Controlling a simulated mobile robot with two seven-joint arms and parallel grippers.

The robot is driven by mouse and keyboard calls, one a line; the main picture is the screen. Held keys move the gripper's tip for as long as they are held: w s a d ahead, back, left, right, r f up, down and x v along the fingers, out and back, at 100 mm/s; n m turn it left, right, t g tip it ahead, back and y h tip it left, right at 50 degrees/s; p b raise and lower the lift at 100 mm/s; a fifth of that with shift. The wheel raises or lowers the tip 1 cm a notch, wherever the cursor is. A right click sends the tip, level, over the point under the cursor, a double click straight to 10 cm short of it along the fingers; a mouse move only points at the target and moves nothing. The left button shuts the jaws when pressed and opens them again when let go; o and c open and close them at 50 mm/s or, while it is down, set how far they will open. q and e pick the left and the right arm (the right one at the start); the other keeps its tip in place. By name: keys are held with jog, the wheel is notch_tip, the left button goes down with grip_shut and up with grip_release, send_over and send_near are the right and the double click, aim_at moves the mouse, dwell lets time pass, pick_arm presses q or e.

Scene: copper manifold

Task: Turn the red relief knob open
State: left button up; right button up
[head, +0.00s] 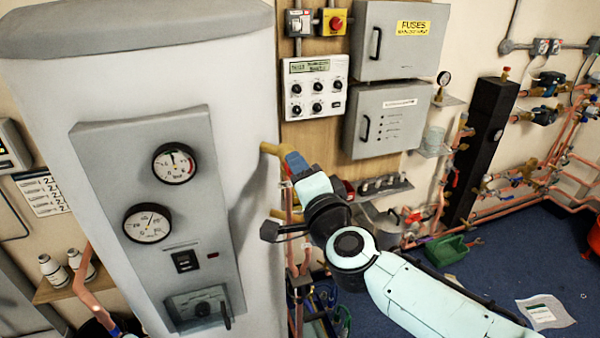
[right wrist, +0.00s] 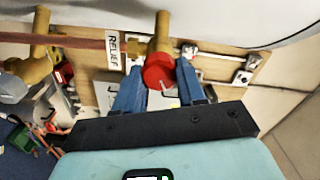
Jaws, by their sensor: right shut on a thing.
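The red relief knob (right wrist: 158,72) shows in the right wrist view, on the end of a brass fitting beside a white RELIEF label (right wrist: 114,47). My right gripper (right wrist: 160,82) has its two blue fingers on either side of the knob and is shut on it. In the head view, my right gripper (head: 293,163) is at the brass pipe (head: 271,148) on the right side of the white tank (head: 90,90). The knob is hidden there behind the gripper. My left gripper is not in view.
A grey gauge panel (head: 195,225) is on the tank front. Grey electrical boxes (head: 400,40) hang on the wall at the back. A second brass fitting (right wrist: 38,50) stands left of the knob in the wrist view. Copper pipes (head: 440,200) run along the right wall.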

jog(key=o, duration=1.1)
jog(key=shift+c, duration=0.2)
jog(key=v, duration=1.3)
jog(key=shift+s, duration=0.15)
jog(key=shift+d, duration=0.1)
